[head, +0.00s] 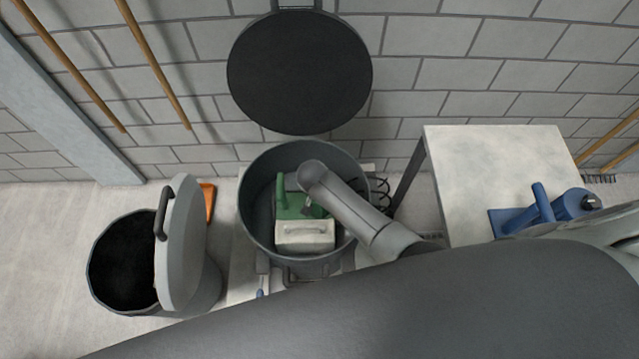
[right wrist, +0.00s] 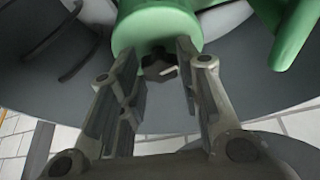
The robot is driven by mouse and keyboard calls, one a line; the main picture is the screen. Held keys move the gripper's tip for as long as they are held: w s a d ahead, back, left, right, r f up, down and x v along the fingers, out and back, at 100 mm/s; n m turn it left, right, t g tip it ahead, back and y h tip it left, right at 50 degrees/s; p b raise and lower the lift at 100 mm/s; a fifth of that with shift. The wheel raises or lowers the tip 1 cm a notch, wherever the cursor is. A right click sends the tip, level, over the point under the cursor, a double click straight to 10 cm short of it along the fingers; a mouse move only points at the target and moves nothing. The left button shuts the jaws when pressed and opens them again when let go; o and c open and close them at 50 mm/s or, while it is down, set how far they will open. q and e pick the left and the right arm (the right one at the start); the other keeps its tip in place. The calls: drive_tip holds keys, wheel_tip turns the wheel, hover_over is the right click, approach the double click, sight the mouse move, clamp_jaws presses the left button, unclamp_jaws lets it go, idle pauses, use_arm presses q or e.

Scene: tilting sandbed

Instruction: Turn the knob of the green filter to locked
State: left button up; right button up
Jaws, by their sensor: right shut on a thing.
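The green filter (head: 287,208) sits inside a round grey tub (head: 256,168), with a pale box-shaped part with a handle (head: 305,240) in front of it. In the right wrist view the filter's round green end (right wrist: 155,27) carries a small dark knob (right wrist: 158,69). My right gripper (right wrist: 167,62) has one finger on each side of the knob and is shut on it. In the head view my right arm reaches into the tub from the right and hides part of the filter. Which way the knob is turned I cannot tell. My left gripper is not in view.
The tub's round dark lid (head: 300,75) stands open against the brick wall. A blue filter (head: 545,212) lies on the pale table (head: 480,165) at right. A grey bin (head: 200,290) with its lid tilted open stands at left, near an orange object (head: 208,200).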

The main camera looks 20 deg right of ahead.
drive_tip(key=shift+m+g+h, duration=0.4)
drive_tip(key=shift+m, duration=0.8)
drive_tip(key=shift+w, duration=0.1)
drive_tip(key=o, duration=1)
drive_tip(key=shift+v, duration=3.8)
drive_tip(key=shift+f, duration=0.1)
